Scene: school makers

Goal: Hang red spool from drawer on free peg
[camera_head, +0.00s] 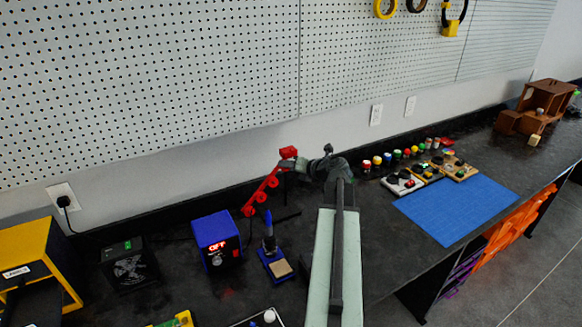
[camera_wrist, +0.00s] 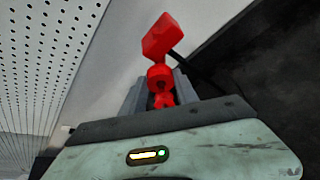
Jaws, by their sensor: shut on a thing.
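My gripper (camera_head: 302,164) is at the far end of my arm, above the back of the bench near the wall. In the wrist view a red jointed piece (camera_wrist: 160,76), with a block at its top and round parts below, lies between my grey fingers, which are shut on it. In the head view the red piece (camera_head: 262,190) slants down to the left from my gripper. I cannot make out a plain spool shape in it. The pegboard (camera_head: 200,70) is above. Yellow and dark rings (camera_head: 386,8) hang at its top right. Individual pegs are not clear.
A blue soldering station (camera_head: 217,240) and iron stand (camera_head: 274,262) are left of my arm. Small coloured spools (camera_head: 398,154), game controllers (camera_head: 402,182) and a blue mat (camera_head: 458,208) are to the right. Orange drawers (camera_head: 515,228) show under the bench. A wooden box (camera_head: 548,100) stands far right.

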